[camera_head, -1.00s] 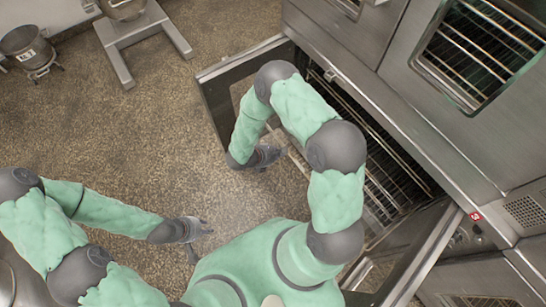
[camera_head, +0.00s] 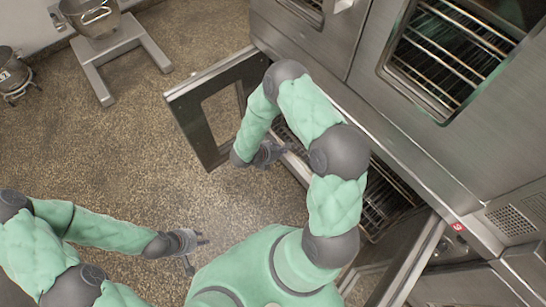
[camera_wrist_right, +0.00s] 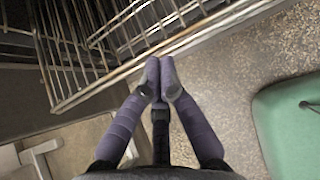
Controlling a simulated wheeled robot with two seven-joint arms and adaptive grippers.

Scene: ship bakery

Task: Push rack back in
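The wire rack (camera_head: 382,205) sticks out of the lower oven (camera_head: 350,105), partly hidden under my right arm. Its front rail (camera_head: 297,166) shows beside my right gripper (camera_head: 272,154), which is at the rack's left front part. In the right wrist view, the fingertips of this gripper (camera_wrist_right: 160,72) are together, with nothing visible between them. The rack's front rail (camera_wrist_right: 100,90) runs just beyond them; whether they touch it I cannot tell. My left gripper (camera_head: 199,252) is open and empty over the floor, away from the rack.
The left oven door (camera_head: 190,88) stands open beside my right forearm, and the right door (camera_head: 412,262) stands open too. A mixer stand (camera_head: 92,75) and a bowl (camera_head: 12,72) are at the upper left. The floor (camera_head: 100,150) between is clear.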

